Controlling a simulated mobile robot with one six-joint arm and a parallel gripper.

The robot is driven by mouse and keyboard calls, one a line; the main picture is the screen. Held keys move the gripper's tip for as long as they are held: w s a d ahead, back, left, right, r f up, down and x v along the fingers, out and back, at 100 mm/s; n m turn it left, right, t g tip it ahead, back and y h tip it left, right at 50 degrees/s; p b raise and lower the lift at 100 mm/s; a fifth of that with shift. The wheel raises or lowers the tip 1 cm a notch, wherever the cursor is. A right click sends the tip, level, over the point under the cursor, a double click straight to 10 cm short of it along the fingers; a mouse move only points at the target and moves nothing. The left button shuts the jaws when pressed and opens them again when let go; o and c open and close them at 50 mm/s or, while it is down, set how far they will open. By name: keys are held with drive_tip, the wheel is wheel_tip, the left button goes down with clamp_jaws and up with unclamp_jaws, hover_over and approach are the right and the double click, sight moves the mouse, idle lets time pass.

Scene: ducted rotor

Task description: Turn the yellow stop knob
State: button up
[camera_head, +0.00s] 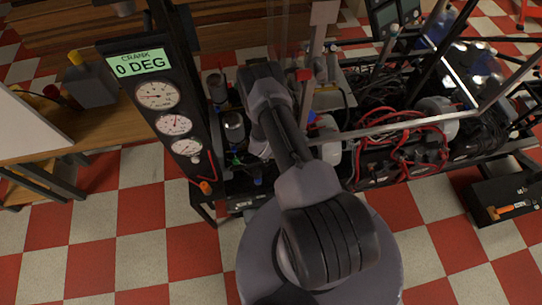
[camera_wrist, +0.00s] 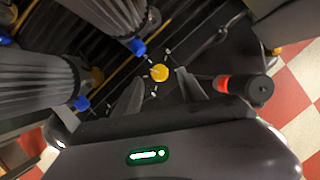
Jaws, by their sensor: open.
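The yellow stop knob (camera_wrist: 159,73) is a small round yellow piece on a dark panel in the wrist view, with small pale fittings around it. My gripper (camera_wrist: 160,79) is open, with one dark finger to the left of the knob and one to the right. The knob lies in line with the gap between the fingertips. I cannot tell how far the tips are from it, or whether they touch it. In the head view my arm covers the area, and I cannot make out the knob or fingertips.
Two dark ribbed cylinders (camera_wrist: 42,84) with blue ends stand left of the knob. A black cylinder with a red band (camera_wrist: 240,87) is close on the right. In the head view, a gauge panel (camera_head: 165,110) reads "CRANK 0 DEG". Red cables (camera_head: 405,140) run along the rig.

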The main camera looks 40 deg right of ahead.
drive_tip(key=b+x, duration=0.1)
drive_tip(key=x, duration=0.2)
drive_tip(key=shift+d+f, duration=0.1)
drive_tip(key=shift+f, duration=0.1)
drive_tip(key=shift+c, duration=0.4)
clamp_jaws()
drive_tip(key=shift+f+b, duration=0.1)
drive_tip(key=shift+b, duration=0.25)
